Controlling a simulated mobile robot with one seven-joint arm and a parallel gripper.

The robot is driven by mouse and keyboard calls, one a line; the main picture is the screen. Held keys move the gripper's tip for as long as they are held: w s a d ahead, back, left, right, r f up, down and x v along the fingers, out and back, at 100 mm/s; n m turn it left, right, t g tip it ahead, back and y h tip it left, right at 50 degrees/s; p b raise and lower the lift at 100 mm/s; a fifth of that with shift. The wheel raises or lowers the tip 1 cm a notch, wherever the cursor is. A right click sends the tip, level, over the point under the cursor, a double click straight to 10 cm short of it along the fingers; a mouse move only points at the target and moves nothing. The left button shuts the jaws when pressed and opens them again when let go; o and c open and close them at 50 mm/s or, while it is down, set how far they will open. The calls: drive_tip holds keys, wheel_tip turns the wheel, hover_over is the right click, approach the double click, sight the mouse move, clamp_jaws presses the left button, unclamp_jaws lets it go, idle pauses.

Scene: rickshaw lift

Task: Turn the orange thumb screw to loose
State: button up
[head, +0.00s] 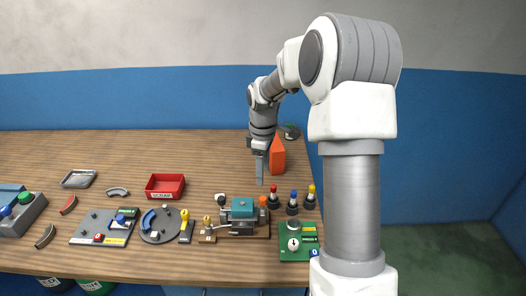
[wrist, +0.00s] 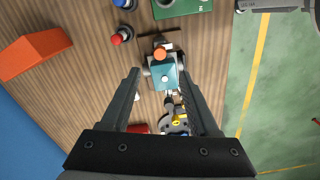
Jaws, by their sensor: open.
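The orange thumb screw (head: 263,201) is a small orange knob at the right end of the teal machine (head: 242,212) near the front of the table. In the wrist view the orange thumb screw (wrist: 160,53) shows at the end of the teal machine (wrist: 165,77), between and slightly beyond my finger tips. My gripper (head: 260,182) points down above the table, just behind the screw in the head view. How far the screw is turned cannot be told.
Red (head: 273,197), blue (head: 292,203) and yellow (head: 311,197) topped posts stand right of the machine. A green board (head: 297,254) lies at front right. An orange block (head: 277,157) stands behind my gripper. A red tray (head: 165,187) sits left. The table's back left is clear.

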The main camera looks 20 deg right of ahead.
wheel_tip(320, 180, up, 7)
drive_tip(key=shift+r, duration=0.15)
idle(0.4)
drive_tip(key=s+a+r+m+t+h, duration=0.1)
drive_tip(key=s+a+r+m, duration=0.15)
drive_tip(key=s+r, duration=0.3)
drive_tip(key=s+a+r+m+t, duration=0.2)
drive_tip(key=s+a+r, duration=0.2)
drive_tip(key=s, duration=0.3)
drive_tip(key=s+a+m+t, duration=0.1)
drive_tip(key=s+a+m, duration=0.1)
drive_tip(key=s, duration=0.5)
drive_tip(key=s+a+m+t+y, duration=0.1)
drive_tip(key=s+a+m, duration=0.1)
drive_tip(key=s+m, duration=0.2)
drive_tip(key=s+f, duration=0.1)
drive_tip(key=s, duration=0.2)
drive_tip(key=shift+t, duration=0.3)
drive_tip(key=shift+d+r, duration=0.1)
drive_tip(key=shift+d, duration=0.05)
